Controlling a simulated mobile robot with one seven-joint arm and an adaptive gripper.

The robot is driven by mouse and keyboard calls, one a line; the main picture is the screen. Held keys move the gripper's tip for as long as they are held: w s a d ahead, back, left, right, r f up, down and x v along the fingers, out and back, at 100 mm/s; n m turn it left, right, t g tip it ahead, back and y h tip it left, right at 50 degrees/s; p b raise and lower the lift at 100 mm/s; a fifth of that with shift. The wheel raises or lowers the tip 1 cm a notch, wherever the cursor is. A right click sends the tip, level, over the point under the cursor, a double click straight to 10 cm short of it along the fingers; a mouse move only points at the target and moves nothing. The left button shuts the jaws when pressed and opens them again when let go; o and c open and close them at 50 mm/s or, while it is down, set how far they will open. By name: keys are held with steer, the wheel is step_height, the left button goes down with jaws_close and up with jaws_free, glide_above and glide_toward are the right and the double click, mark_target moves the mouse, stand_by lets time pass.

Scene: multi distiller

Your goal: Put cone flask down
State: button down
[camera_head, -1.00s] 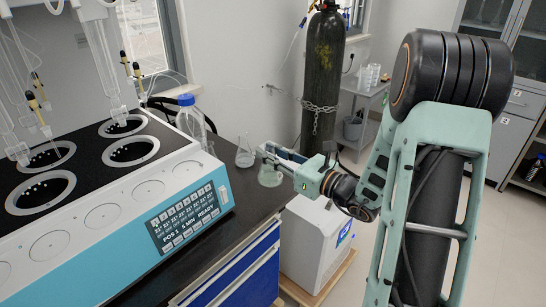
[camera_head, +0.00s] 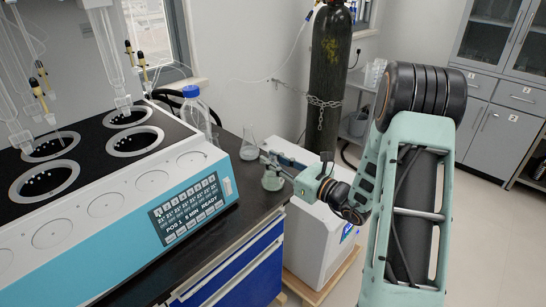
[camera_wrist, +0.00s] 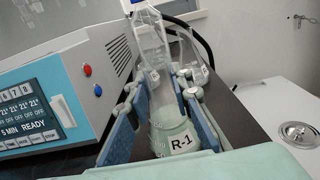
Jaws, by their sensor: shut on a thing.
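My gripper (camera_head: 268,168) is shut on a cone flask (camera_head: 272,181) near the right edge of the dark bench (camera_head: 234,210). In the wrist view the cone flask (camera_wrist: 172,132) stands between the blue-grey fingers of my gripper (camera_wrist: 160,95). It is clear glass with pale green contents and a white label reading "R-1". It looks about upright. Its base is at or just above the bench top; I cannot tell whether it touches.
A second clear cone flask (camera_head: 249,147) stands behind the held one. A blue-capped bottle (camera_head: 195,112) stands near the multi distiller (camera_head: 150,190) at left. A white box (camera_head: 318,225) is on the floor to the right. Little bench shows around the held flask.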

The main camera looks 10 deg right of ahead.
steer(key=c, duration=1.7)
jaws_free()
steer(key=shift+s+d, duration=0.1)
steer(key=shift+d, duration=0.05)
steer(key=v, duration=1.1)
steer(key=shift+s+d, duration=0.15)
steer(key=shift+s, duration=0.2)
